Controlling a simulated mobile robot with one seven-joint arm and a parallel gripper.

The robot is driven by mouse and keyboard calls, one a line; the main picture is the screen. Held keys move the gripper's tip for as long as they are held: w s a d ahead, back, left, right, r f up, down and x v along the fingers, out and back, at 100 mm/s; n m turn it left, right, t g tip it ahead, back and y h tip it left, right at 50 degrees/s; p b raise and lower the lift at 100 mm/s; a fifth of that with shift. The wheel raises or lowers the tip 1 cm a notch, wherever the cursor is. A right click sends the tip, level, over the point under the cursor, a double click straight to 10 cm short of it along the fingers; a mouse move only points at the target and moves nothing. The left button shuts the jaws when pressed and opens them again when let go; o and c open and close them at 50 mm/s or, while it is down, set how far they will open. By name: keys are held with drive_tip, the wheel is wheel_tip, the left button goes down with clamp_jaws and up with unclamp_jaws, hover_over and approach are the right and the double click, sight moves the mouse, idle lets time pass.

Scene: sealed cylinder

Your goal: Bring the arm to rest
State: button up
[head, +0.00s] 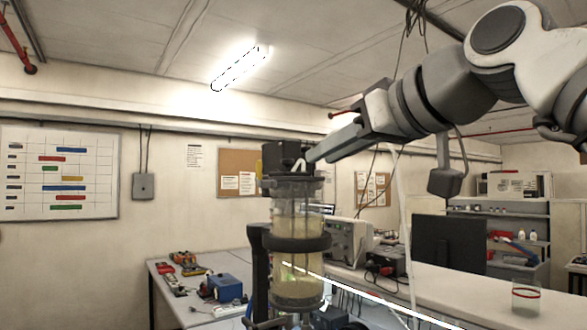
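My arm reaches in from the upper right of the head view. My gripper (316,157) is at the top of the sealed cylinder, right beside the black block on its lid. I cannot tell whether its fingers touch anything or whether they are open. The clear cylinder (296,215) stands upright in a dark stand, with a dark band around its middle and a pale, sand-like layer at its bottom. The stand's lower part is cut off by the picture edge.
A workbench (452,290) runs along the right, bearing a grey instrument (346,240), a dark monitor (449,243) and a clear glass with a red band (526,296). Tools and a blue box (225,287) lie on the left bench. Open air surrounds the raised arm.

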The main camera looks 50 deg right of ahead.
drive_tip(key=w+a+f+n+g+y, duration=0.1)
drive_tip(key=w+a+f+g+y, duration=0.1)
drive_tip(key=w+a+f, duration=0.55)
drive_tip(key=w+a+f+n+g+y, duration=0.15)
drive_tip(key=w+a+f, duration=0.25)
drive_tip(key=a+f, duration=0.55)
drive_tip(key=s+a+f+g, duration=0.1)
drive_tip(key=a+f, duration=0.2)
drive_tip(key=f, duration=0.5)
drive_tip(key=s+a+f+g, duration=0.1)
drive_tip(key=a+f+g, duration=0.1)
drive_tip(key=f, duration=0.7)
drive_tip(key=s+a+f+g, duration=0.1)
drive_tip(key=a+f, duration=0.3)
drive_tip(key=f, duration=0.4)
drive_tip(key=shift+s+f+n+g+y, duration=0.15)
drive_tip(key=shift+s+n+g+y, duration=0.25)
drive_tip(key=shift+g, duration=0.25)
